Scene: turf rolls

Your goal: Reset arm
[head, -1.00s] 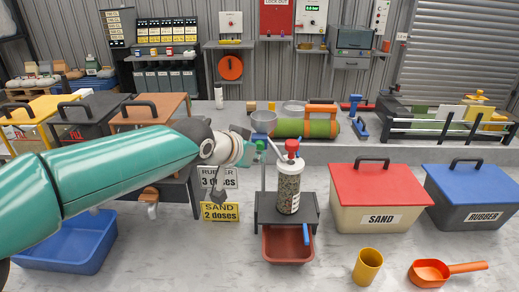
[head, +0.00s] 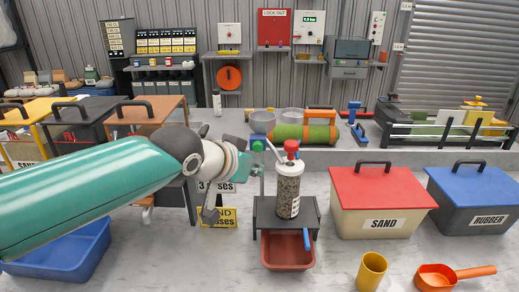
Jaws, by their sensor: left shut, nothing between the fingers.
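My left arm comes in from the left with a teal forearm. A clear canister (head: 288,190) with a red cap and dark granules stands upright on the stand. A reddish tray (head: 288,251) sits under the stand. The gripper is apart from the canister and the tray. My right gripper is not in view.
A sand bin (head: 381,198) with a red lid and a rubber bin (head: 478,205) with a blue lid stand at right. A yellow cup (head: 371,270) and an orange scoop (head: 440,276) lie in front. A blue tub (head: 65,248) is at left. A green turf roll (head: 305,133) lies behind.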

